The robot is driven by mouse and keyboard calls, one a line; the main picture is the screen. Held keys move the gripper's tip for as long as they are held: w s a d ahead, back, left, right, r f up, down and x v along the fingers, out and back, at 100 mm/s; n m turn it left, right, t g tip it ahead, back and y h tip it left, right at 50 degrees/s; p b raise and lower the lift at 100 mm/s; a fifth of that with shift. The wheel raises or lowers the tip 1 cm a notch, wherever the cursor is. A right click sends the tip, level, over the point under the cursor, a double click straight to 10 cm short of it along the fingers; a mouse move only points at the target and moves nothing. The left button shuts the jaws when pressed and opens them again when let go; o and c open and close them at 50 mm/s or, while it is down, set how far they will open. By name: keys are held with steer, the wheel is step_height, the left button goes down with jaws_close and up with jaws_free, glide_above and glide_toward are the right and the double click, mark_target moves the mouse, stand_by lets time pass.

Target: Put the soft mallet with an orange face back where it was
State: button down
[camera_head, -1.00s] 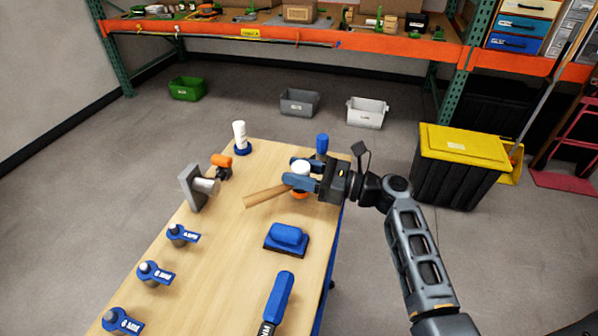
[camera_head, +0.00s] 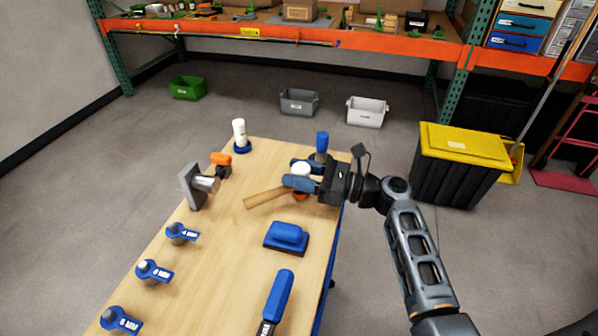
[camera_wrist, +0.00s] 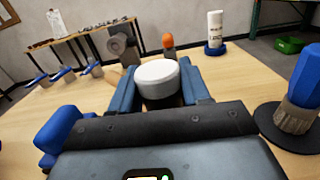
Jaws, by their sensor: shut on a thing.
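The mallet has a wooden handle (camera_head: 266,197), a white face (camera_head: 301,169) turned up and an orange face (camera_head: 300,196) turned down. My gripper (camera_head: 303,178) is shut on the mallet's head, at the right side of the wooden table (camera_head: 222,262). The handle points left. I cannot tell whether the head touches the table.
A blue-handled brush (camera_wrist: 300,85) stands behind the gripper. A blue block (camera_head: 287,235) sits in front. A grey metal stand (camera_head: 190,186), an orange-topped item (camera_head: 221,159) and a white bottle (camera_head: 239,132) stand to the left. The middle of the table is clear.

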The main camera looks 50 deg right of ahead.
steer(key=shift+c, duration=2.3)
jaws_free()
steer(key=shift+f, duration=0.1)
steer(key=shift+b+v, duration=0.45)
steer(key=shift+v, duration=3.5)
